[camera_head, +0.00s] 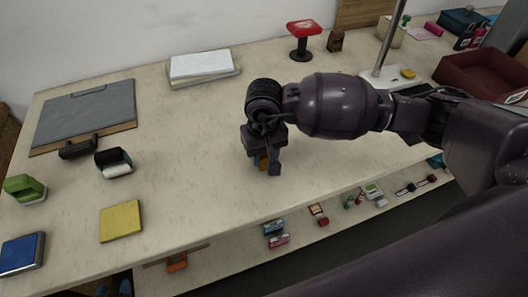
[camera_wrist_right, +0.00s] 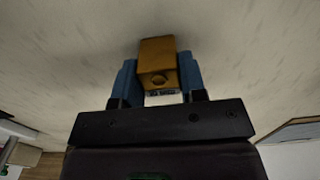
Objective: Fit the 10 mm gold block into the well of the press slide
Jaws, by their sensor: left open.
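My right gripper (camera_head: 264,161) reaches in from the right over the middle of the table, pointing down. In the right wrist view its two blue fingers (camera_wrist_right: 160,82) flank a gold block (camera_wrist_right: 158,55) with a round mark on its near face. The fingers appear closed on its sides. In the head view only a small part of the gold block (camera_head: 263,163) shows between the fingers; I cannot tell whether it touches the tabletop. I cannot make out a press slide or its well. My left gripper is not in view.
On the table (camera_head: 190,150) are a yellow pad (camera_head: 120,221), a tape dispenser (camera_head: 113,163), a clipboard (camera_head: 85,115), white papers (camera_head: 203,66), a red-topped stand (camera_head: 303,32) and a red tray (camera_head: 478,78). A metal pole (camera_head: 390,40) stands behind my right arm.

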